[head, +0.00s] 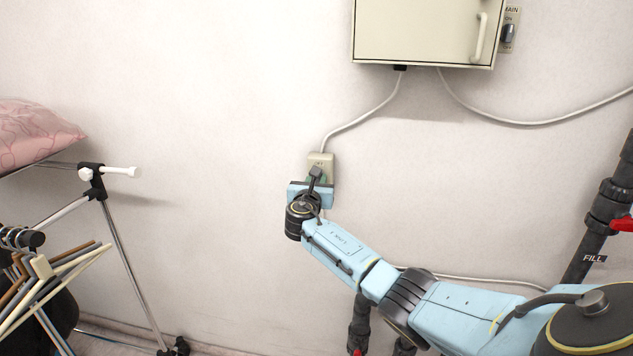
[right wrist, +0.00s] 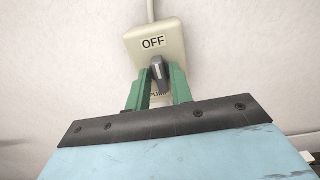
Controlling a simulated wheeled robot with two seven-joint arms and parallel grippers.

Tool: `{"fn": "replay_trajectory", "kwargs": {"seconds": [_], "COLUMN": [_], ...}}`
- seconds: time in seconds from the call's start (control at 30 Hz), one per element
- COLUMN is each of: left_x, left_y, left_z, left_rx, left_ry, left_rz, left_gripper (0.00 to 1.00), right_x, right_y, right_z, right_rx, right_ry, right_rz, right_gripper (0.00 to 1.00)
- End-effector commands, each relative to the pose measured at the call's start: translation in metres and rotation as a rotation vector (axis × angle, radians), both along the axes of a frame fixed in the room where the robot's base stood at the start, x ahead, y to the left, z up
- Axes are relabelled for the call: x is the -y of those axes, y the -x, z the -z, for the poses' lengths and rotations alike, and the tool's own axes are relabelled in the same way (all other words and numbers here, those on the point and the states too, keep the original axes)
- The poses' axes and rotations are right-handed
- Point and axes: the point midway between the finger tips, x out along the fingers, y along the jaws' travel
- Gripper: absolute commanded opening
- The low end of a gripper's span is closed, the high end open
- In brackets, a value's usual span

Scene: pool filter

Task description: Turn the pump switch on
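The pump switch box (head: 321,160) is a small beige box on the wall, in the upper middle of the head view. In the right wrist view the pump switch box (right wrist: 172,38) carries an OFF label at its top and a partly hidden PUMP label below. Its dark grey lever (right wrist: 158,69) stands between the green fingers of my right gripper (right wrist: 159,88). In the head view my right gripper (head: 317,181) covers the lower part of the box. My left gripper is out of view.
A beige cabinet (head: 415,30) with a MAIN switch (head: 508,35) hangs above right, and a cable joins it to the pump box. Dark pipes (head: 600,215) with a red handle stand at right. A clothes rack (head: 122,245) with hangers stands at left. The wall between is clear.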

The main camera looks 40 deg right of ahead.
Motion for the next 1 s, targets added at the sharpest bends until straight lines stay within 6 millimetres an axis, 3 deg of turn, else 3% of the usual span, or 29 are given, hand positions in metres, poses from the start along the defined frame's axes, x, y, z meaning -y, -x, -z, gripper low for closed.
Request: {"fn": "replay_trajectory", "kwargs": {"seconds": [0.03, 0.17, 0.57, 1.0], "left_x": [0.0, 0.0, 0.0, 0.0], "left_y": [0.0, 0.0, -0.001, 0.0], "left_z": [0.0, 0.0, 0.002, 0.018], "left_rx": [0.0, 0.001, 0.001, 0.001], "left_ry": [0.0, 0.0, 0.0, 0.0], "left_rz": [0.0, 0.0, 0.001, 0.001], "left_gripper": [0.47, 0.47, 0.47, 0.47], "right_x": [0.0, 0.0, 0.0, 0.0], "right_y": [0.0, 0.0, 0.0, 0.001], "right_z": [0.0, 0.0, 0.001, 0.003], "right_rx": [0.0, 0.0, 0.037, 0.293], "right_ry": [0.0, 0.0, -0.029, -0.236], "right_rz": [0.0, 0.0, 0.0, -0.001], "right_gripper": [0.15, 0.0, 0.0, 0.0]}}
